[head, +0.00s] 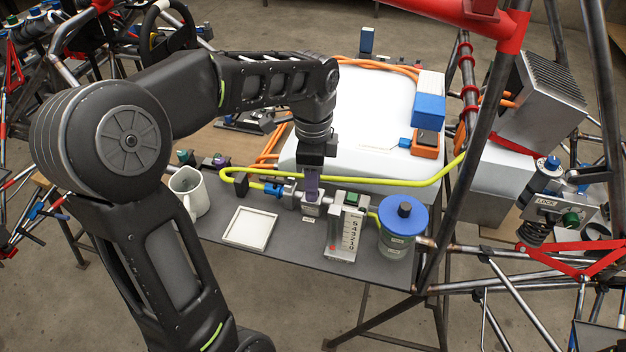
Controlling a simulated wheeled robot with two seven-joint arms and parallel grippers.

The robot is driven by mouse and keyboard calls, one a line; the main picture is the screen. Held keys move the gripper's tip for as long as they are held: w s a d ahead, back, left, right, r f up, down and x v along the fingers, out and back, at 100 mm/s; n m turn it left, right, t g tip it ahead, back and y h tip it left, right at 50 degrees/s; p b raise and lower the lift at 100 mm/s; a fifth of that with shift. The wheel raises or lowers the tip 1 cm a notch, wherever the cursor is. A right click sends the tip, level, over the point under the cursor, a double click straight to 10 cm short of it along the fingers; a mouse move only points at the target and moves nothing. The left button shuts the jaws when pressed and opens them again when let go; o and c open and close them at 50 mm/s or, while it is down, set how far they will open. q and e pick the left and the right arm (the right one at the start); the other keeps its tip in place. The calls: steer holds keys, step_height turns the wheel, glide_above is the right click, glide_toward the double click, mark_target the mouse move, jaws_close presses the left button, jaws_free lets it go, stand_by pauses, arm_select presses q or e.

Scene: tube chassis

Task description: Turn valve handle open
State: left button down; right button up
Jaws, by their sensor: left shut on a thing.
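The valve (312,207) is a small silver block on the yellow line at the front of the grey table. My left gripper (313,178) reaches down from above and is shut on the purple handle. The fingers hide part of the handle, so its exact angle is hard to tell. My right gripper is not in the picture.
A gauge block with numbers (348,232) and a blue-lidded jar (402,228) stand right of the valve. A white square tray (250,227) and a white mug (188,190) are to its left. A yellow tube (400,181) runs behind. Dark chassis tubes rise at the right.

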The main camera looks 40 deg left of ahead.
arm_select(q)
steer(key=n, duration=0.7)
steer(key=shift+n+b, duration=0.3)
steer(key=shift+n, duration=0.1)
steer(key=n, duration=0.4)
steer(key=shift+n, duration=0.3)
steer(key=shift+n+b, duration=0.3)
steer(key=shift+n, duration=1.5)
steer(key=c, duration=0.9)
jaws_free()
